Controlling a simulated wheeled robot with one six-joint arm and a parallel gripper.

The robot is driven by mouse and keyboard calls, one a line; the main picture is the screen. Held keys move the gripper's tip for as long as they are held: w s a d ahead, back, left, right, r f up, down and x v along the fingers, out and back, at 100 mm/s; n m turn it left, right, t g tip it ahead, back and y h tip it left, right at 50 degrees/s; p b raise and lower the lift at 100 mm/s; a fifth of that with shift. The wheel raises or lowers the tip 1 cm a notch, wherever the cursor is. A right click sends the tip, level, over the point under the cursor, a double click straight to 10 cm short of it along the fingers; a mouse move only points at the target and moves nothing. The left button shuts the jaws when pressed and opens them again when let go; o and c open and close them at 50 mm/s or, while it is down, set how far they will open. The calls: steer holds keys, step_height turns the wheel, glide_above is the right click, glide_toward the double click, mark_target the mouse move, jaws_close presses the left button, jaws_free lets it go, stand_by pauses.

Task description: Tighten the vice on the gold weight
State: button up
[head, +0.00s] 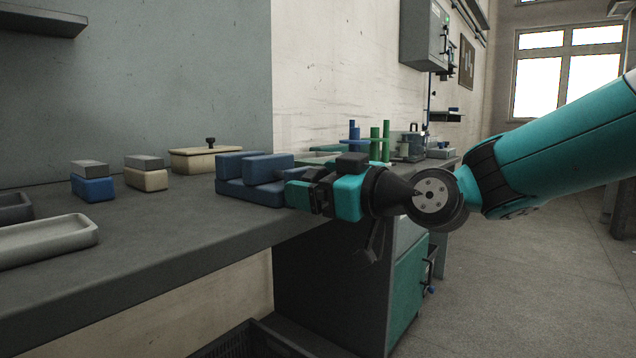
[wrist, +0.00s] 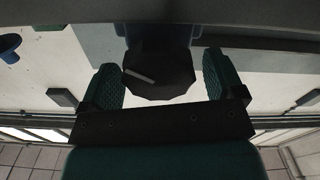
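A blue vice (head: 250,192) with two raised jaw blocks sits on the grey bench, near its front edge. My gripper (head: 300,190) is level with the vice's right end, close to it; the head view does not show whether they touch. In the wrist view a dark, many-sided knob (wrist: 158,78) with a pale mark lies between my fingers (wrist: 163,70), with the blue of the vice (wrist: 160,32) behind it. The fingers stand wide apart, with a narrow gap at the right of the knob. I cannot make out a gold weight in either view.
Left of the vice stand a cream lidded box (head: 205,160), a cream block (head: 146,178) with a grey top, a blue block (head: 93,188) with a grey top, and a pale tray (head: 45,240). Green and blue posts (head: 374,145) stand behind my gripper. The bench front between tray and vice is clear.

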steer(key=c, duration=0.9)
steer(key=shift+d+m, duration=0.1)
steer(key=shift+m, duration=1.2)
steer(key=o, duration=0.9)
steer(key=shift+o, duration=0.2)
steer(key=v, duration=1.7)
steer(key=shift+s+d, duration=0.15)
